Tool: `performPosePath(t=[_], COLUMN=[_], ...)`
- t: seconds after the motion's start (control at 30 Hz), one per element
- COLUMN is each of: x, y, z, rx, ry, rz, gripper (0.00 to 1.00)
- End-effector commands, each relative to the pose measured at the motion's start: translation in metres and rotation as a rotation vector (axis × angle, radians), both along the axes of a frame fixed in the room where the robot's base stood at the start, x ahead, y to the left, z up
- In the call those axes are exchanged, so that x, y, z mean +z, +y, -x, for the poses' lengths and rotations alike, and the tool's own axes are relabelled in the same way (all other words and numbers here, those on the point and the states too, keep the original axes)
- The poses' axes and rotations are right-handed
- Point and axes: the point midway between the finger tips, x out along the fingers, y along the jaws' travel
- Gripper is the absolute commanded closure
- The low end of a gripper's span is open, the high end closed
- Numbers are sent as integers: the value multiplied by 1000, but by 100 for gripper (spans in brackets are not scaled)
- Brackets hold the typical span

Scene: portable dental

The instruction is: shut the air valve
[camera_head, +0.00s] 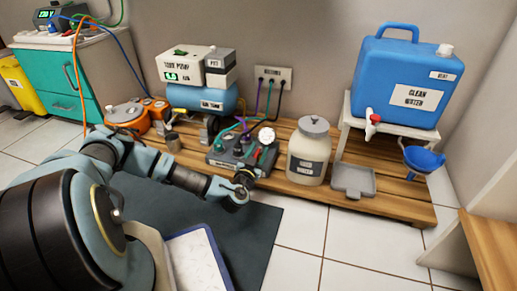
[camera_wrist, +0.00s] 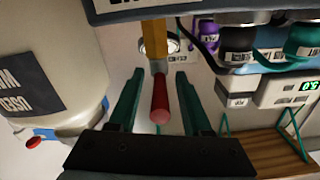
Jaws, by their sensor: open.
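The air valve shows in the wrist view as a red lever handle (camera_wrist: 160,100) on a brass body (camera_wrist: 155,40) at the edge of a dark unit. My gripper (camera_wrist: 159,75) is open, with one green finger on each side of the red handle. I see gaps on both sides, so the fingers do not appear to squeeze it. In the head view my gripper (camera_head: 243,182) is at the front of the dark control unit (camera_head: 236,155). This unit stands on the wooden pallet and carries hoses and a round gauge (camera_head: 266,135). My wrist partly hides its front there.
A cream jar (camera_head: 309,155) stands close right of the unit. A grey tray (camera_head: 353,180) and a blue water tank (camera_head: 405,80) are farther right. A blue compressor tank (camera_head: 203,98) is behind, with hoses running nearby. The floor in front of the pallet (camera_head: 395,207) is mostly clear.

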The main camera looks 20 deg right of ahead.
Motion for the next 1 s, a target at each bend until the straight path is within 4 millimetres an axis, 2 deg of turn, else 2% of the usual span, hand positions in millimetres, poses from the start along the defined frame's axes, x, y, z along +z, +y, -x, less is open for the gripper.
performPosePath(t=[0.17, 0.5, 0.6, 1.0], x=[0, 0, 0, 0], y=[0, 0, 1, 1], z=[0, -1, -1, -2], rx=[0, 1, 2, 4], ry=[0, 0, 0, -1], rz=[0, 0, 0, 0], gripper=[53, 91, 100, 100])
